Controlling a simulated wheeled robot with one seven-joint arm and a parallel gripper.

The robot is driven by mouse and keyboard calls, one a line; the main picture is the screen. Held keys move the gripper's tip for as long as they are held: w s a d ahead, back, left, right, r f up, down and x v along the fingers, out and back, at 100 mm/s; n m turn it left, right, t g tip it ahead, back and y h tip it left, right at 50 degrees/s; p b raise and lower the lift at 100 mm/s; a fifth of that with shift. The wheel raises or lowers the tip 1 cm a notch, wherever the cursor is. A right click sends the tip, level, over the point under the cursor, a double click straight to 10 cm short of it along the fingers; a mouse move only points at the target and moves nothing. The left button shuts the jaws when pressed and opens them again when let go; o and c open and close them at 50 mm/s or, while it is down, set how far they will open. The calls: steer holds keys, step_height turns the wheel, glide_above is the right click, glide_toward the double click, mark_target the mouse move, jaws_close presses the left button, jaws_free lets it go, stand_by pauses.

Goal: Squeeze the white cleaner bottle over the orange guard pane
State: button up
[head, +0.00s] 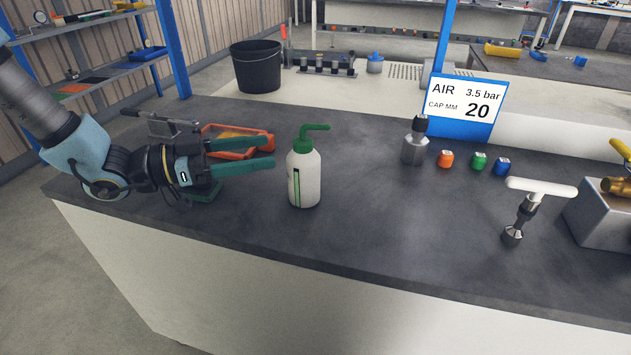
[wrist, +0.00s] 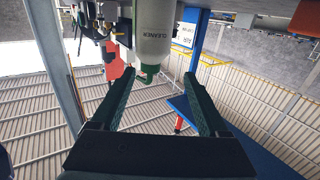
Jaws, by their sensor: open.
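The white cleaner bottle (head: 305,180) stands upright on the dark bench top, with a green cap and a green spout bent to the right. My gripper (head: 273,153) is open and empty, lying level just left of the bottle, its two green fingers pointing at it. The bottle also shows in the wrist view (wrist: 153,30), beyond and between the open fingertips (wrist: 158,76). An orange-rimmed flat piece (head: 262,142) lies behind my fingers and is partly hidden. I cannot tell whether it is the orange guard pane.
A grey metal fixture (head: 172,125) stands behind my gripper. The bench between bottle and tool is clear.

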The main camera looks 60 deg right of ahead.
mark_target(308, 164)
steer(key=shift+g, duration=0.4)
steer(key=x, duration=0.4)
steer(key=p+x, duration=0.1)
steer(key=x, duration=0.1)
steer(key=shift+s+a+r, duration=0.2)
steer(key=shift+s+r, duration=0.05)
steer(key=shift+s, duration=0.1)
steer(key=x, duration=0.2)
steer(key=p+x, duration=0.1)
steer(key=x, duration=0.1)
steer(key=shift+s+a+r, duration=0.15)
steer(key=shift+s+r, duration=0.1)
steer(key=shift+r, duration=0.05)
steer(key=shift+s+d, duration=0.25)
steer(key=shift+d, duration=0.15)
steer(key=shift+f, duration=0.1)
jaws_close()
